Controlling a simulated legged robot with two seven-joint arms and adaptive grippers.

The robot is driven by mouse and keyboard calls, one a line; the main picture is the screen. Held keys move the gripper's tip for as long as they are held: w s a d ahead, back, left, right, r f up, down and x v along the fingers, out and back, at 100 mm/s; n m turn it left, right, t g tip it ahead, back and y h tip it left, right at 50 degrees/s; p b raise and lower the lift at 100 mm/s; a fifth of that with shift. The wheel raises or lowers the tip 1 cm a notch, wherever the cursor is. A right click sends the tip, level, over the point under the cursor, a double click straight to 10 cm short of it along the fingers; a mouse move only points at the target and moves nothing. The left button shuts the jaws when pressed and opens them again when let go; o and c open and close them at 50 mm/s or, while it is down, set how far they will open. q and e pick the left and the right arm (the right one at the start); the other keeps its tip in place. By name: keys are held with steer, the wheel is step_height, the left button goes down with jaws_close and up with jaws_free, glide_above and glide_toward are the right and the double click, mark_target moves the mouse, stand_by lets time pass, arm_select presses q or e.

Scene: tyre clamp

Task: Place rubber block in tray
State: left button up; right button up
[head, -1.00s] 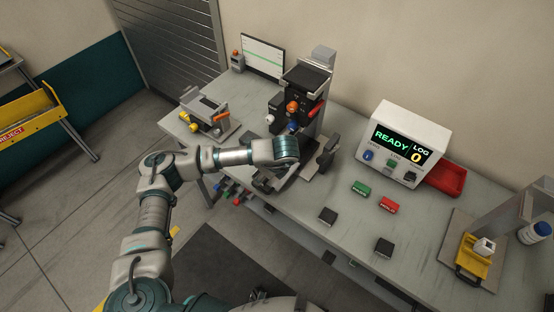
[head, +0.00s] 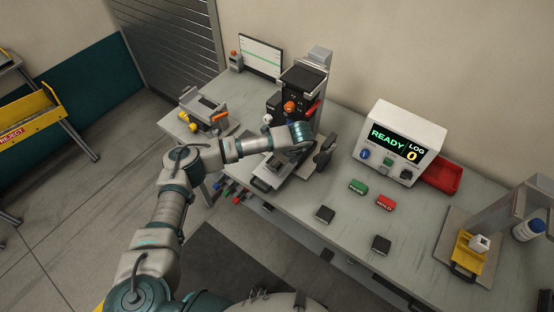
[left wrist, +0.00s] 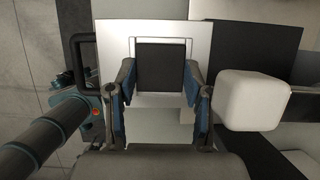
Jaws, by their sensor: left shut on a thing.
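My left gripper (left wrist: 161,92) is shut on a black square rubber block (left wrist: 161,66). The block is over a silver tray plate (left wrist: 112,62) with a thin square outline around it. I cannot tell whether the block rests on the plate or hangs just above it. In the head view the tray (head: 262,184) sticks out from the clamp machine (head: 297,100), handle towards me. My wrist hides the fingers and the held block there. My right gripper is not in view.
Two black blocks (head: 325,214) (head: 381,245) lie on the bench front. A green block (head: 357,187), a red block (head: 385,202) and the READY display box (head: 400,145) are to the right. A rounded white part (left wrist: 252,99) is close right of my fingers.

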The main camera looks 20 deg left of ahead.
arm_select(q)
steer(key=shift+d+f, duration=0.35)
steer(key=o, duration=1.1)
steer(key=shift+o, duration=0.7)
steer(key=shift+d+r, duration=0.1)
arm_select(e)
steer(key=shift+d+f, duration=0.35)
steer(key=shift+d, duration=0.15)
arm_select(q)
steer(key=shift+a, duration=0.2)
steer(key=shift+r, duration=0.2)
steer(key=b+v, duration=0.1)
steer(key=v, duration=1.1)
steer(key=shift+r, duration=0.15)
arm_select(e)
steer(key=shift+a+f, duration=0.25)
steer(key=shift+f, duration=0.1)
